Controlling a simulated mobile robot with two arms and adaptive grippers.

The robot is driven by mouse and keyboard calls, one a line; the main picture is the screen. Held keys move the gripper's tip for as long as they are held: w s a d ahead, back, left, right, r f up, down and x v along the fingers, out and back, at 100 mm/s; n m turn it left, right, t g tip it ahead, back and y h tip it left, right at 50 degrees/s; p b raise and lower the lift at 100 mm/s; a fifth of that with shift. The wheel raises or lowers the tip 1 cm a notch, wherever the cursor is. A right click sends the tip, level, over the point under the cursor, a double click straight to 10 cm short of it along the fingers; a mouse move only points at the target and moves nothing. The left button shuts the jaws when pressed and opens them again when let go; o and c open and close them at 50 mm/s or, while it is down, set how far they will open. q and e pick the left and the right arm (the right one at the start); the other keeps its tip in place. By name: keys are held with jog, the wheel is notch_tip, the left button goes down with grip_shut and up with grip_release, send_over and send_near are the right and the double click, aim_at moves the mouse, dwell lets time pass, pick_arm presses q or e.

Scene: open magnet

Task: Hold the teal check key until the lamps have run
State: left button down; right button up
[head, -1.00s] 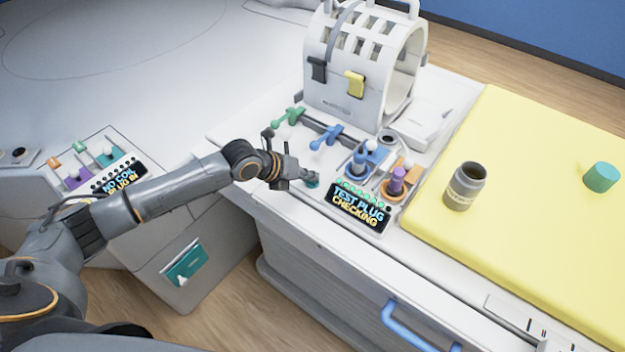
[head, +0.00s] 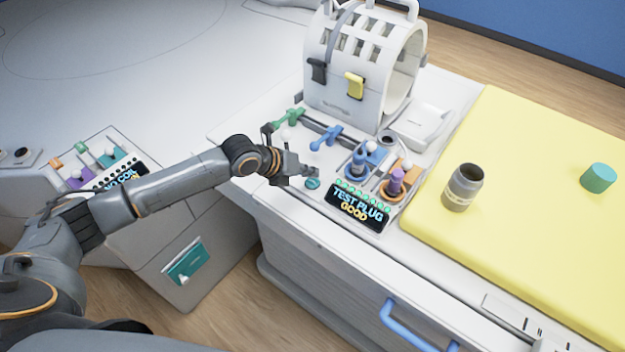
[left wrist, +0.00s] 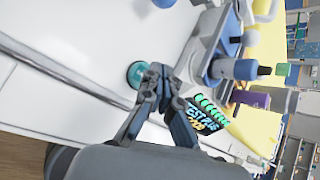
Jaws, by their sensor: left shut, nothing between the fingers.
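The teal check key (head: 312,183) is a small round button on the white bench top, left of the display. In the left wrist view the key (left wrist: 136,74) shows just beyond my fingertips. My left gripper (head: 314,171) is shut and empty, its tips close above and beside the key. The display (head: 358,206) reads "TEST PLUG GOOD". The row of lamps (head: 362,194) along its top edge is lit green. My right gripper is not in view.
A blue plug (head: 357,160) and a purple plug (head: 396,179) stand in sockets behind the display. Green and blue handles (head: 326,138) lie behind my gripper. A white coil housing (head: 350,85) stands at the back. A grey jar (head: 464,187) stands on the yellow pad (head: 530,240).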

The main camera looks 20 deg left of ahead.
aim_at(309, 182)
pick_arm(q)
jog(key=shift+r+p, duration=1.75)
jog(key=shift+r, duration=0.75)
